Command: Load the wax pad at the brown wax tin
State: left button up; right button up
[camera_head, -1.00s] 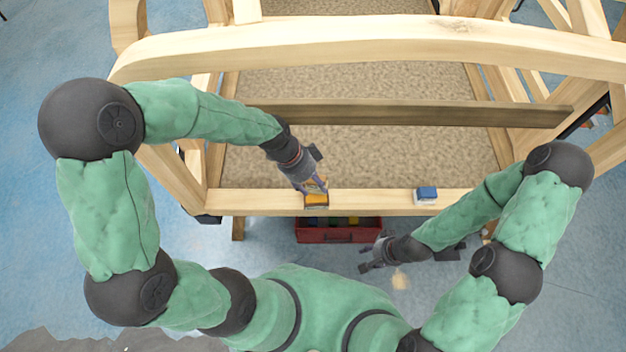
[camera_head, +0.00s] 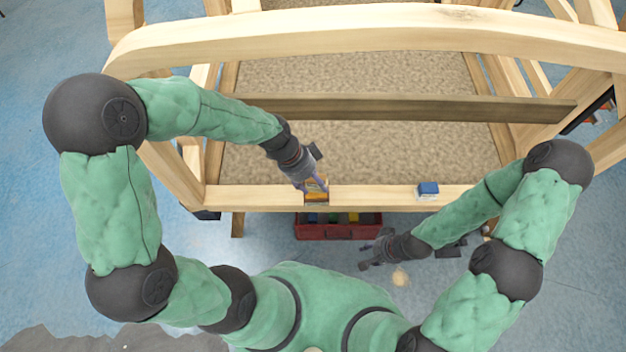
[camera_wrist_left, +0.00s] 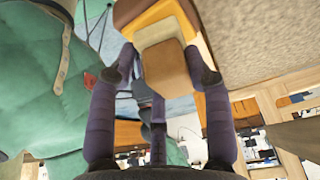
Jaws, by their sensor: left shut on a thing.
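My left gripper (camera_head: 318,184) is at the front wooden rail and is shut on the wax pad. In the left wrist view the wax pad (camera_wrist_left: 168,68) is a tan-brown block with a pale yellow layer, between the purple fingers. Right beyond it is the brown wax tin (camera_wrist_left: 125,11), with an orange surface inside a brown edge. The tin (camera_head: 316,199) sits on the rail, partly hidden by the gripper. I cannot tell whether pad and tin touch. My right gripper (camera_head: 371,250) is away from the tin, low in front of the rail; its finger opening is unclear.
A blue and white block (camera_head: 428,188) stands on the rail (camera_head: 375,199) to the right. A red crate (camera_head: 338,231) with coloured contents is below the rail. A dark wooden crossbar (camera_head: 420,109) spans the frame behind. The rail between tin and blue block is clear.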

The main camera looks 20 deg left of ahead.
aim_at(313, 181)
pick_arm(q)
jog(key=shift+s+f+b, duration=0.1)
jog(key=shift+f+b, duration=0.5)
dwell(1.8)
jog(key=shift+r, duration=0.1)
jog(key=shift+r+p, duration=2.45)
jog(key=shift+r, duration=1.05)
